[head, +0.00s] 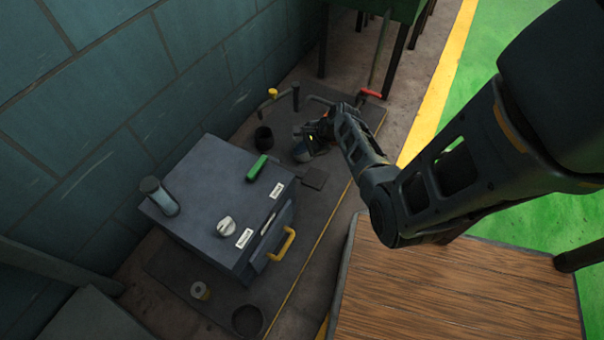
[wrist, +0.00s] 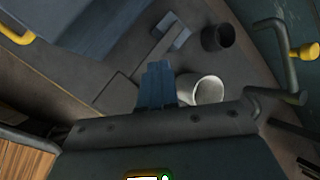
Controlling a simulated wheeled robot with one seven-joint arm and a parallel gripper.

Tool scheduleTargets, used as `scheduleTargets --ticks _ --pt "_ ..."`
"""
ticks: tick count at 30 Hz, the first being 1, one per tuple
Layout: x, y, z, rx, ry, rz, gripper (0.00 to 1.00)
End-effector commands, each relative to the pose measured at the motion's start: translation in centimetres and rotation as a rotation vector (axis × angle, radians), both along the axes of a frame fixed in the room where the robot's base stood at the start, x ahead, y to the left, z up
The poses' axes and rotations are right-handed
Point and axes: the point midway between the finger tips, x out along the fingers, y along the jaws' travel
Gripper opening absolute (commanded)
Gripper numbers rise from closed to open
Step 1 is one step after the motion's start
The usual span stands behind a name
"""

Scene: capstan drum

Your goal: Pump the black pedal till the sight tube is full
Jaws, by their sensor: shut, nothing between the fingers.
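The grey box (head: 205,185) stands on a dark mat by the wall. A short glassy tube (head: 162,198), which looks like the sight tube, stands on its left side. Its fill level cannot be made out. A flat dark pedal plate (head: 314,178) sits low at the box's right end. My gripper (head: 308,147) is beyond and above the pedal, apart from it in the head view. In the wrist view its fingers (wrist: 156,85) are together and empty. Which dark shape there is the pedal is unclear.
The box has a green handle (head: 257,168), a white knob (head: 227,227) and a yellow handle (head: 282,245). A dark cup (head: 263,137) and a pale cup (wrist: 205,89) stand near my gripper. Bent pipes (wrist: 280,62) are close by. A wooden top (head: 450,290) lies below my arm.

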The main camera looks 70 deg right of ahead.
Motion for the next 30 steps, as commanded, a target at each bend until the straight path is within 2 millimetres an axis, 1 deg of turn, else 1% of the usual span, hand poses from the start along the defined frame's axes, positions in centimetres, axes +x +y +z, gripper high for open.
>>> scheduleTargets --ticks 8,14,20,27,30 --pt "0.0 0.0 -0.1 -0.002 0.000 0.001 0.00" --pt "-0.2 0.1 -1.3 -0.002 0.000 0.001 0.00" --pt "-0.6 0.2 -3.6 -0.002 0.000 0.000 0.00" --pt "-1.3 0.4 -6.9 -0.002 0.000 0.000 0.00" --pt "-1.5 0.4 -7.7 -0.001 0.000 0.002 0.00"
